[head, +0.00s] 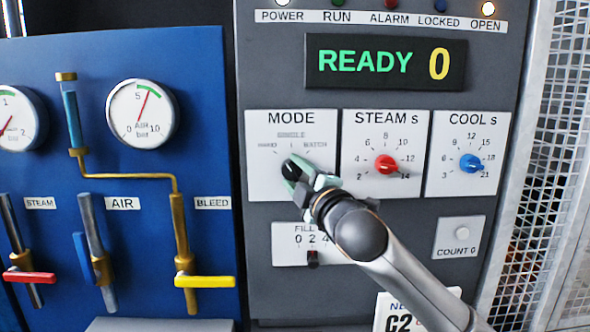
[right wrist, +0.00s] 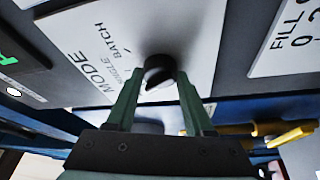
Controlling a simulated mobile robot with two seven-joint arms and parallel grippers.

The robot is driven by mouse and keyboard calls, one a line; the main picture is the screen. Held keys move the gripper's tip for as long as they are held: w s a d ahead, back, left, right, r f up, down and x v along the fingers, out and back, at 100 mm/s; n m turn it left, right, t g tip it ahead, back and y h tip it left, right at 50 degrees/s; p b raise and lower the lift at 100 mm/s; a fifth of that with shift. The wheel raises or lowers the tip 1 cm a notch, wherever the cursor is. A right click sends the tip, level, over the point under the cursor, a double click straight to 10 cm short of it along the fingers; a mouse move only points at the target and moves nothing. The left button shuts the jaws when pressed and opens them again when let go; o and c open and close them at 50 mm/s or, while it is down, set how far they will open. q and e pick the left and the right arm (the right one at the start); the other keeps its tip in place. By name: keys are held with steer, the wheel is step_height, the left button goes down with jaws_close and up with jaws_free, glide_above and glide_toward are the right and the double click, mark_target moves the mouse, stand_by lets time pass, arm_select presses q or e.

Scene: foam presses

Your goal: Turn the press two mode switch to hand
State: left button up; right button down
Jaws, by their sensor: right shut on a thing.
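The mode switch (head: 289,171) is a black round knob on a white plate headed MODE. The plate's marks read HAND at left, SINGLE at top and BATCH at right. My right gripper (head: 298,177) reaches it from the lower right and covers part of it. In the right wrist view the black knob (right wrist: 158,70) sits between the two green fingertips of my right gripper (right wrist: 160,82), which are shut on it. I cannot tell clearly which mark the knob points at. My left gripper is not in view.
The red STEAM knob (head: 386,164) and blue COOL knob (head: 471,163) are to the right. The FILL slider (head: 312,257) is just below my right gripper. A blue panel (head: 215,80) with gauges and valve levers stands at left, a mesh guard (head: 540,150) at right. The display (head: 386,62) reads READY 0.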

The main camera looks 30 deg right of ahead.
steer(key=shift+r+n+g+y, duration=0.1)
steer(key=shift+n+g+y, duration=0.35)
steer(key=shift+n, duration=1.05)
steer(key=shift+c, duration=1.4)
jaws_free()
steer(key=s+a+b, duration=0.2)
steer(key=s+b, duration=0.2)
steer(key=s, duration=0.8)
steer(key=shift+s, duration=0.2)
steer(key=shift+g, duration=0.25)
